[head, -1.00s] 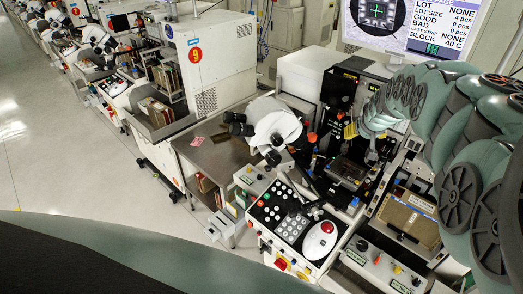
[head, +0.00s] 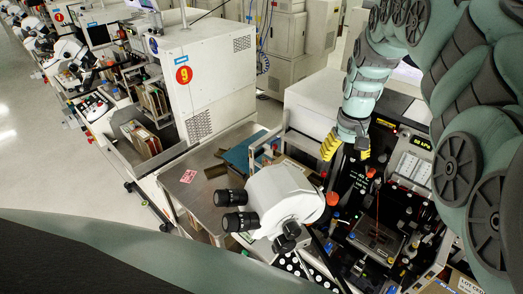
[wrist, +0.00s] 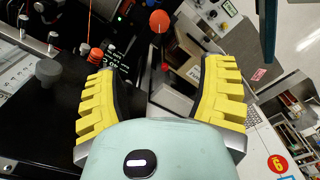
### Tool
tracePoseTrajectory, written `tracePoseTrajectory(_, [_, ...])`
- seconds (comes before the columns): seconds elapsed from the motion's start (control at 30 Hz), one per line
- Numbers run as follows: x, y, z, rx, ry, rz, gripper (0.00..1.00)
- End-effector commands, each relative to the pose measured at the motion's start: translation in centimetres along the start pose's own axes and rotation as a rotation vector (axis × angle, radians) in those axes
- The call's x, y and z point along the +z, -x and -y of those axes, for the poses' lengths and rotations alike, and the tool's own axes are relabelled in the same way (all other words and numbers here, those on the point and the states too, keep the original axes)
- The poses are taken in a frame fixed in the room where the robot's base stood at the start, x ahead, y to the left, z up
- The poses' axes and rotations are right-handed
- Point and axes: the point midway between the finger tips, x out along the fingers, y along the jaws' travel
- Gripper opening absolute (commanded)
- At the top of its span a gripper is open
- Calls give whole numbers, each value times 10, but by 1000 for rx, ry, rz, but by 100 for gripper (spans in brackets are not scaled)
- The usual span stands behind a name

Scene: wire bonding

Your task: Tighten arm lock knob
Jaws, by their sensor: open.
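My gripper (head: 347,151) hangs at the back of the bonding machine, behind the microscope (head: 283,200), with its yellow fingers pointing down. In the wrist view my gripper (wrist: 163,68) is open with nothing between its fingers. An orange-red ball knob (wrist: 159,21) stands ahead of the gap, apart from the fingers. A smaller orange knob (wrist: 95,56) is by the left fingertip, and a grey knob (wrist: 48,72) is farther left. Red knobs also show on the machine in the head view (head: 332,198). I cannot tell which of these is the arm lock knob.
The machine's black panel (wrist: 40,125) lies beside the left finger. A steel side table (head: 207,187) with a blue sheet (head: 245,152) is left of the machine. A white cabinet (head: 215,75) marked 9 stands behind that table. The floor at far left is clear.

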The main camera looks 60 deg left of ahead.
Motion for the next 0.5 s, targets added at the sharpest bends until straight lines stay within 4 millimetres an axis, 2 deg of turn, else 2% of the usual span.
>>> tracePoseTrajectory(0.17, [1, -16, 1, -1, 2, 5, 70])
tracePoseTrajectory(0.5, [1, -62, 1, -1, 2, 3, 70])
